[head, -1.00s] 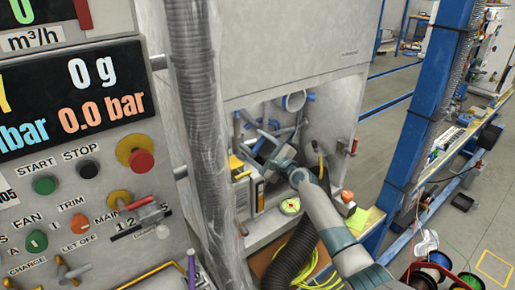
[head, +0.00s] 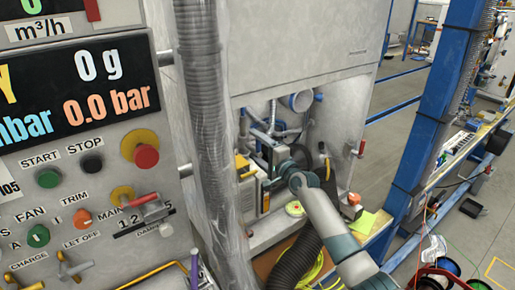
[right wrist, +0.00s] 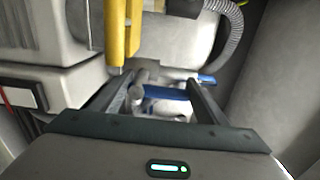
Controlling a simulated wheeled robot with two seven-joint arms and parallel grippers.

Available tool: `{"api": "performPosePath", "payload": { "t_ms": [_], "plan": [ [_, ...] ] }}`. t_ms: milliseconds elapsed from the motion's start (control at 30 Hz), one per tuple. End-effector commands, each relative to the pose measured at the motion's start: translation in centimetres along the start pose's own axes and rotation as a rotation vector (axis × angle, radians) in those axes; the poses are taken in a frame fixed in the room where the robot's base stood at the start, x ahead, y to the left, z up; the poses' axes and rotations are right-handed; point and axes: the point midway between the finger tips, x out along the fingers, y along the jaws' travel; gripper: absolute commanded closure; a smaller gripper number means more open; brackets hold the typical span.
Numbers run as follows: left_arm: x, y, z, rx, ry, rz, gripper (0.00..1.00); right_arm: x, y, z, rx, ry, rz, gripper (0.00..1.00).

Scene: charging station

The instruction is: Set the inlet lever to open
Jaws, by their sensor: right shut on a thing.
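A blue lever (right wrist: 165,92) shows in the right wrist view, between the fingers of my right gripper (right wrist: 162,92), among grey pipes. My right gripper also shows in the head view (head: 268,150), reaching into the open recess under the grey cabinet, with its fingers partly hidden by the hand. It is shut on the blue lever. The lever's pivot and markings cannot be made out. My left gripper is not in view.
A yellow part (right wrist: 121,30) stands close beside the fingers in the right wrist view. A clear-wrapped hose (head: 205,120) hangs left of the recess. The control panel (head: 60,195) fills the left. A black corrugated hose (head: 297,262) lies below my right arm.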

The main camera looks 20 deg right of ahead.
Motion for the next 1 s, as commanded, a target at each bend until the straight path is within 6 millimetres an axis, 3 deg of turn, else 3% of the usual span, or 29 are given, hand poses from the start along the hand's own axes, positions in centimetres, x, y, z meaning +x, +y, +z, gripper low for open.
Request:
{"api": "performPosePath", "payload": {
  "t_ms": [500,533,600,1000],
  "plan": [
    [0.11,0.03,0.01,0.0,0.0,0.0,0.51,-0.02,0.19,0.16,-0.032,-0.001,0.002,0.72],
    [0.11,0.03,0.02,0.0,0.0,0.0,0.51,-0.02,0.2,0.17,-0.032,-0.001,0.002,0.3],
    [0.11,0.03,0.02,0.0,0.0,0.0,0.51,-0.02,0.2,0.16,-0.032,-0.001,0.002,0.13],
    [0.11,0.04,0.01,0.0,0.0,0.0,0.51,-0.18,0.11,0.12,-0.03,0.0,0.001,0.13]
  ]
}}
